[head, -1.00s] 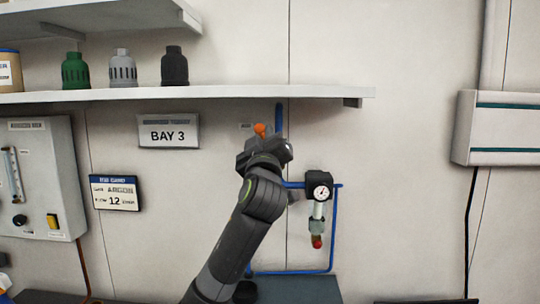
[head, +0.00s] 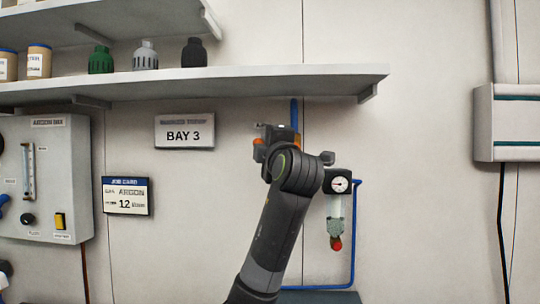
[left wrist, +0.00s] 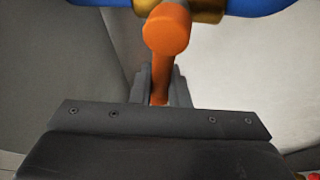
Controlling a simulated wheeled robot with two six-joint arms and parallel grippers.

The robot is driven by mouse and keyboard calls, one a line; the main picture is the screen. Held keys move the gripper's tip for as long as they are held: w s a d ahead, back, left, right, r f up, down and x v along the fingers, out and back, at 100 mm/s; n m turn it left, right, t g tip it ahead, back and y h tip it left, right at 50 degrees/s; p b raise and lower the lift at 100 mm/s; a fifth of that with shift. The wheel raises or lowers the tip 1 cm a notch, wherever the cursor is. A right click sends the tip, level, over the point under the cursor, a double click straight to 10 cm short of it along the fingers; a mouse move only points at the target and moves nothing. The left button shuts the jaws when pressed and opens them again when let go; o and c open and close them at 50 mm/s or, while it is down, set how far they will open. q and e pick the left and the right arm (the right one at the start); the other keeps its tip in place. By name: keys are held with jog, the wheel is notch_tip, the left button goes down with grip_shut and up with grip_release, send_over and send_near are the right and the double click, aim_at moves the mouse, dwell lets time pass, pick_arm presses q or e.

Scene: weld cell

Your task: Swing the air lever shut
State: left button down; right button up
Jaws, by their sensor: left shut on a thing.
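The orange air lever (left wrist: 168,35) hangs from a brass valve body (left wrist: 207,12) on a blue pipe in the left wrist view. Its lower end runs down between the fingers of my left gripper (left wrist: 158,88), which is shut on it. In the head view my left gripper (head: 278,138) is at the wall below the shelf, in front of the blue pipe (head: 294,112). It hides most of the valve there; a little orange shows at its side. The lever's exact angle to the pipe cannot be told. My right gripper is not in view.
A pressure gauge (head: 340,184) with a clear bowl hangs right of my arm. The BAY 3 sign (head: 185,131), job card (head: 126,196) and argon box (head: 60,180) are to the left. The wall to the right is mostly clear.

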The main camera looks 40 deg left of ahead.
pick_arm(q)
jog(key=shift+f+n, duration=0.25)
jog(key=shift+n, duration=0.15)
jog(key=shift+f+n+g+b, duration=0.2)
jog(key=shift+n+g+b, duration=0.3)
jog(key=shift+b, duration=0.15)
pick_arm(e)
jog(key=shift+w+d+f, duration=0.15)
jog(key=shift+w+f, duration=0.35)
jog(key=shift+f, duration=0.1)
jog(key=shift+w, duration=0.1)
pick_arm(q)
jog(key=shift+f, duration=0.1)
jog(key=c, duration=1.4)
grip_release()
jog(key=shift+s+a, duration=0.1)
jog(key=shift+s, duration=0.05)
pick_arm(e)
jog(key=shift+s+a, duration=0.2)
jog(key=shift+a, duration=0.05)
